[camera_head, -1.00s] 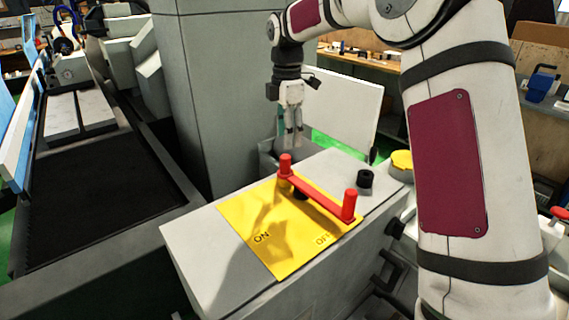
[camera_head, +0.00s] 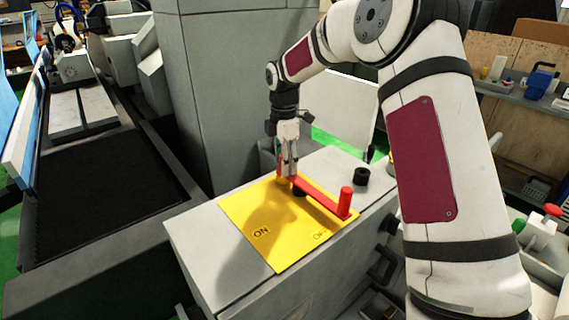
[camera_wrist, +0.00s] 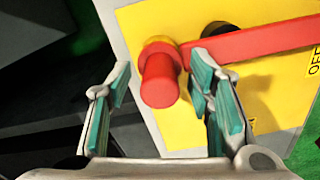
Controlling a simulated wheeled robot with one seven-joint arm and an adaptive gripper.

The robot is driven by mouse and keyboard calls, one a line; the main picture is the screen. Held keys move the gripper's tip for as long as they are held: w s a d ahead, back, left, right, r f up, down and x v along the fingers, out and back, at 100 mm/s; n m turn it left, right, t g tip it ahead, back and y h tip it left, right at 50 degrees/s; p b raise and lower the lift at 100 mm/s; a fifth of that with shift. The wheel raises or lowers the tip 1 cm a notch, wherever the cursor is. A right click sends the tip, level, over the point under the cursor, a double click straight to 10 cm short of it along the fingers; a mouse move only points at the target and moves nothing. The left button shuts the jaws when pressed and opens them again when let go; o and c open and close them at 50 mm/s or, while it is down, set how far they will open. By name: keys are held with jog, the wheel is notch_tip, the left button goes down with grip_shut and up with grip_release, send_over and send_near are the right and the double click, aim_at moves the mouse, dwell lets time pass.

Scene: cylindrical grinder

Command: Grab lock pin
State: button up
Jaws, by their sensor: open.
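A red lever bar (camera_head: 320,196) lies across the yellow ON/OFF plate (camera_head: 262,222). A red upright peg (camera_head: 346,202) stands at its right end. At the bar's far left end stands a red round pin, which I take for the lock pin (camera_wrist: 160,80), with a yellow ring at its base. In the head view my gripper (camera_head: 289,172) is down at this pin and mostly hides it. In the wrist view my gripper (camera_wrist: 160,84) is open, with one teal-padded finger on each side of the pin. I cannot tell whether either finger touches it.
The plate sits on a grey machine housing (camera_head: 205,250). A black knob (camera_head: 361,177) stands on the housing to the right of the lever. A tall grey column (camera_head: 225,90) rises behind. A dark machine bed (camera_head: 100,190) lies to the left.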

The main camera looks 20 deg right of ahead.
grip_shut()
jog(key=shift+r, duration=0.15)
